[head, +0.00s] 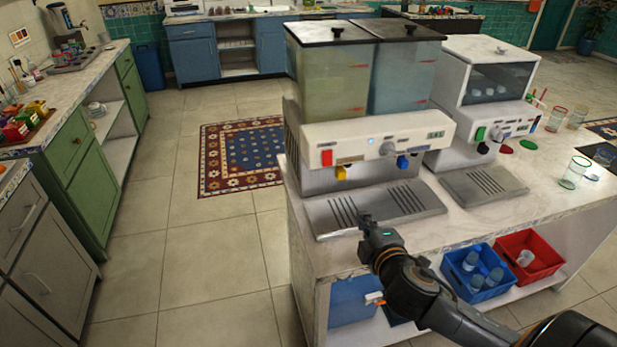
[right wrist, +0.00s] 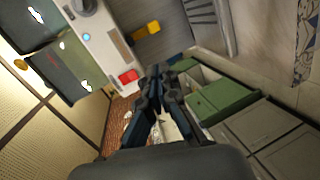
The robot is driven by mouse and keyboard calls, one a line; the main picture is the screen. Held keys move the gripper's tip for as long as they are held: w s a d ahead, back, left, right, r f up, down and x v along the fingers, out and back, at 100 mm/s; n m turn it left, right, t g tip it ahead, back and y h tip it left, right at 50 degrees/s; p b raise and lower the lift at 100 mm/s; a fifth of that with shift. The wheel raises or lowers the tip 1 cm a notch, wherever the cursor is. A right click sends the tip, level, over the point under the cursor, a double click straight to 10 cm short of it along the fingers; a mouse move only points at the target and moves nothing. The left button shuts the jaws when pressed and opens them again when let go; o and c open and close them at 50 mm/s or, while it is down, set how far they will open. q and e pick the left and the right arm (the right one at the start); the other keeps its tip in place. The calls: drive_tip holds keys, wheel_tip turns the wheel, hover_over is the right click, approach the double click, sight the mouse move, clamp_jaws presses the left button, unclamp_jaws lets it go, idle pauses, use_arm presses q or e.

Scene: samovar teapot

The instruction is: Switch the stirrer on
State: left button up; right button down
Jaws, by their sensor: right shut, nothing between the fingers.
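A drink dispenser with two clear tanks (head: 335,75) stands on the counter. Its white front panel (head: 360,132) carries a red switch (head: 326,158), a lit blue light (head: 371,140), a grey knob (head: 388,149), a yellow tap (head: 341,173) and a blue tap (head: 402,162). In the right wrist view the red switch (right wrist: 128,77) lies left of the fingertips. My right gripper (head: 366,220) is shut and empty, over the front of the drip tray (head: 415,198), below and right of the red switch and apart from it. My left gripper is out of view.
A second white machine (head: 482,90) with a green switch (head: 480,134) stands to the right. Blue (head: 477,275) and red (head: 530,256) crates sit on the shelf below. The floor left of the counter is clear.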

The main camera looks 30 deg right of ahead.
drive_tip(key=a+r+n+t, duration=0.2)
drive_tip(key=a+r, duration=0.2)
drive_tip(key=r, duration=0.2)
drive_tip(key=p, duration=0.4)
approach(328, 165)
drive_tip(key=shift+y, duration=0.3)
drive_tip(key=x, duration=0.6)
drive_tip(key=shift+w+d+r, duration=0.2)
drive_tip(key=shift+w+d, duration=0.05)
drive_tip(key=shift+w, duration=0.05)
drive_tip(key=shift+w+f, duration=0.1)
drive_tip(key=shift+w, duration=0.1)
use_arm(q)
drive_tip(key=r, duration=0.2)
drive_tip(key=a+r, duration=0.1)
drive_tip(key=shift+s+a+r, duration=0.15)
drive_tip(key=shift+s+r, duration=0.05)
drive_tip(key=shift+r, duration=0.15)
use_arm(e)
drive_tip(key=b, duration=0.1)
drive_tip(key=f+b, duration=0.1)
drive_tip(key=b, duration=0.1)
drive_tip(key=shift+w, duration=0.2)
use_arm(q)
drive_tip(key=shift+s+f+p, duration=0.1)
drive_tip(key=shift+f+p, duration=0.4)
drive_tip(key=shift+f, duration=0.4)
use_arm(e)
drive_tip(key=shift+r, duration=0.45)
drive_tip(key=shift+d+f, duration=0.1)
